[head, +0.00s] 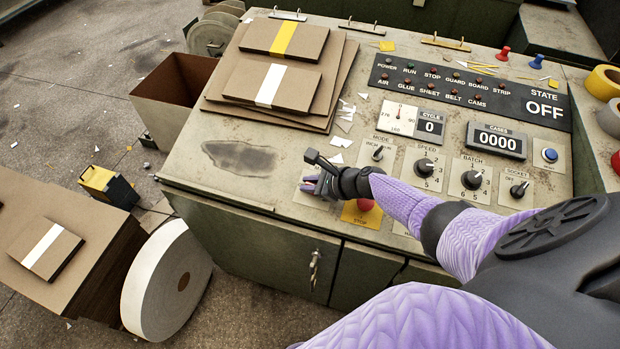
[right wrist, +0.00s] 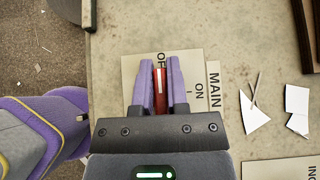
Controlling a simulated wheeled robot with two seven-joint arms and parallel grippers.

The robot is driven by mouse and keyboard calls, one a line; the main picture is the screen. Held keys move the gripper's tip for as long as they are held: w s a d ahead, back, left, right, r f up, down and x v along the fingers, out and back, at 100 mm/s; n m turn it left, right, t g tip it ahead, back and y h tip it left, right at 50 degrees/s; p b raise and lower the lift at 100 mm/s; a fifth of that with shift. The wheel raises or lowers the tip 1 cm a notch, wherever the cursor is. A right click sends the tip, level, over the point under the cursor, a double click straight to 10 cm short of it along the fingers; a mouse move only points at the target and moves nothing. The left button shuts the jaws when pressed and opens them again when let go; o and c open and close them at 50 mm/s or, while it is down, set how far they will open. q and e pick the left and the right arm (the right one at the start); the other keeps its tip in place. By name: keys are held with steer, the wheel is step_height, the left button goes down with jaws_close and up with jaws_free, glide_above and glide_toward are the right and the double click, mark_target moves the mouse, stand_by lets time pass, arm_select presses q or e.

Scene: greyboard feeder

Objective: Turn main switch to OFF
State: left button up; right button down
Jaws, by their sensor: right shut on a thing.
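The main switch is a red handle (right wrist: 160,82) on a pale plate (right wrist: 131,70) with MAIN printed beside it. My right gripper (right wrist: 160,80) is shut on the handle, one purple finger on each side. The handle points toward the partly covered OFF mark at the top of the plate in the right wrist view; the ON mark (right wrist: 199,87) is to its right. The state display (head: 542,104) reads OFF. My left gripper is not in view.
A red stop button (head: 365,204) on a yellow plate is just right of the gripper, under my arm. The mode knob (head: 378,153) and other knobs are behind. Board stacks (head: 270,85) lie on the console's left; paper scraps (right wrist: 254,110) lie near the switch.

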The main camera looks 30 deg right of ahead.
stand_by(0.4)
steer(key=c, duration=0.6)
jaws_free()
steer(key=shift+c, duration=0.2)
steer(key=p+v, duration=0.5)
steer(key=v, duration=0.4)
steer(key=shift+a+r, duration=0.1)
steer(key=shift+s+d+r, duration=0.25)
steer(key=shift+s, duration=0.1)
